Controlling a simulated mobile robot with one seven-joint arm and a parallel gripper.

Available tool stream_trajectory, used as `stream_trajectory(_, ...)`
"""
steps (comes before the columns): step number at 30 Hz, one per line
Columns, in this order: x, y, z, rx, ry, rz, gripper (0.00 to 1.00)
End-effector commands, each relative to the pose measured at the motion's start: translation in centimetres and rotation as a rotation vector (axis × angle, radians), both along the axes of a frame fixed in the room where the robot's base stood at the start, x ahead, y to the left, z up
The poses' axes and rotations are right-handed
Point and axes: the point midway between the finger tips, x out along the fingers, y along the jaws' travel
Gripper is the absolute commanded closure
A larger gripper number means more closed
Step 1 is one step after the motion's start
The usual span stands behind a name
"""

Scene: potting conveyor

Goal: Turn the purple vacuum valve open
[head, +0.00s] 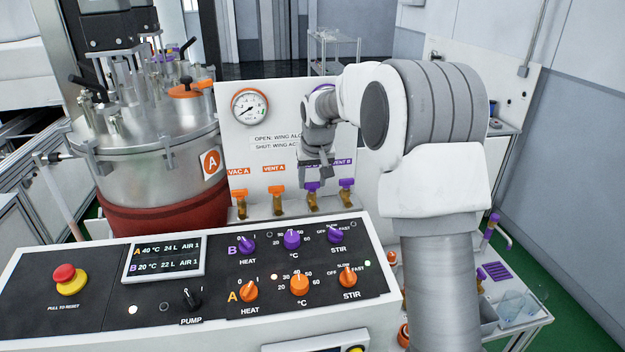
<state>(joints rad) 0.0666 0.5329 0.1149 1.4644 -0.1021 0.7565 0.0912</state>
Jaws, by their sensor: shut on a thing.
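The valve row stands on the white panel behind the console, with two orange-winged valves at left and two purple-winged ones at right. My gripper (318,181) reaches down from the arm and is shut on the wing of the left purple valve (312,187), the one beside VENT A. Its label is hidden behind my gripper, and the fingers cover part of the wing, so I cannot tell how the wing is turned. The other purple valve (346,184), under the VENT B label, stands just right of my gripper and is apart from it.
The VENT A valve (276,190) and VAC A valve (239,196) stand close on the left. A pressure gauge (250,106) is on the panel above. The steel vessel A (150,165) is at left. The control console (215,290) with knobs fills the front.

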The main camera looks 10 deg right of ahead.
Motion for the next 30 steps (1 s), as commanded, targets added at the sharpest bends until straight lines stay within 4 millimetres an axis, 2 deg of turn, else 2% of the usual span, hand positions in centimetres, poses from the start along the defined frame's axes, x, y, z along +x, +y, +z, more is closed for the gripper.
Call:
stream_trajectory(11,0.05,0.27,-0.01,-0.002,-0.002,-0.18,1.0)
stream_trajectory(30,0.26,0.58,0.19,-0.003,-0.002,-0.78,1.0)
